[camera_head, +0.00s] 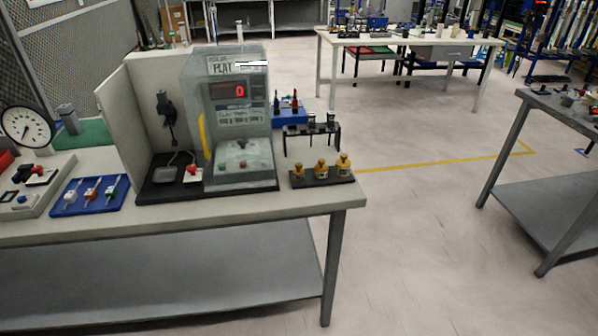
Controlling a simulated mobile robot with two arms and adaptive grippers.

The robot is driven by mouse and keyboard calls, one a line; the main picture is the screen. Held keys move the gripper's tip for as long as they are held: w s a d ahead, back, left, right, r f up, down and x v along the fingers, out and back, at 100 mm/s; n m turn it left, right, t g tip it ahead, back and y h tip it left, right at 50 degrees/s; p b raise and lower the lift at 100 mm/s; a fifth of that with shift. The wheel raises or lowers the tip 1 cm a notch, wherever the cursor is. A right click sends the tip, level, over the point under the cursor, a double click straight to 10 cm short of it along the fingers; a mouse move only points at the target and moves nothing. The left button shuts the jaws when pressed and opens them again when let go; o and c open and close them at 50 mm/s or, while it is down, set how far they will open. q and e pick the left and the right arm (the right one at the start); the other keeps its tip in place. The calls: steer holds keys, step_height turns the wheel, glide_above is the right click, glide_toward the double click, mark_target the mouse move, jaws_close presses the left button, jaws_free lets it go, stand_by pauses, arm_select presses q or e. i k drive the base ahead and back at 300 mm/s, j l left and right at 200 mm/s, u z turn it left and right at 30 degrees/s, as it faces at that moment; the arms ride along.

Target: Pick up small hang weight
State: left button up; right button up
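Three brass-coloured weights stand upright in a row on a dark tray (322,182) at the right end of the near table. The left weight (298,175) looks the smallest. The middle weight (321,169) and the right weight (343,164) look a little larger. All of them are small in the picture, so fine detail is hard to tell. Neither of my grippers shows in the head view.
A grey machine (232,125) with a red display stands left of the weights, and a small black rack (312,132) stands behind them. A blue tray (90,195) with small parts lies further left. Open floor (430,230) lies right of the near table (250,209).

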mark_target(298, 173)
steer(key=i+l+u, duration=0.2)
steer(key=i+l, duration=0.2)
steer(key=i+l+u, duration=0.15)
steer(key=i+l, duration=0.2)
steer(key=l, duration=0.2)
